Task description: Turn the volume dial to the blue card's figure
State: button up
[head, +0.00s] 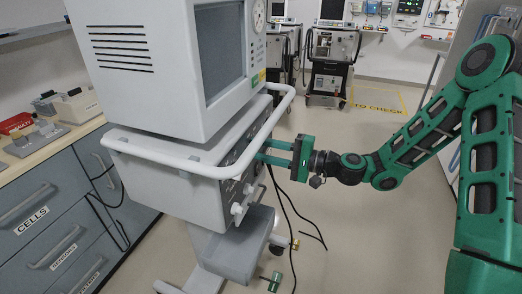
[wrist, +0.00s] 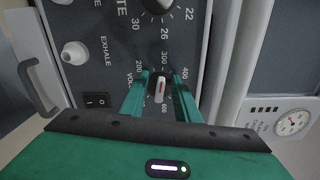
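My gripper (wrist: 160,82) has one finger on each side of the dial, with narrow gaps visible. In the head view my gripper (head: 266,152) reaches the ventilator's (head: 165,185) front panel from the right; the dial is hidden there. I see no blue card in either view.
A larger dial (wrist: 160,5) marked 22, 26 and 30 sits above. A black rocker switch (wrist: 96,100) and a white exhale port (wrist: 74,53) are left. A white rail (head: 200,165) surrounds the ventilator. Cables hang below my gripper. A drawer counter (head: 50,215) stands left.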

jog(key=shift+d, duration=0.1)
jog(key=v, duration=1)
jog(key=shift+s+d, duration=0.15)
jog(key=shift+d, duration=0.15)
jog(key=shift+f, duration=0.1)
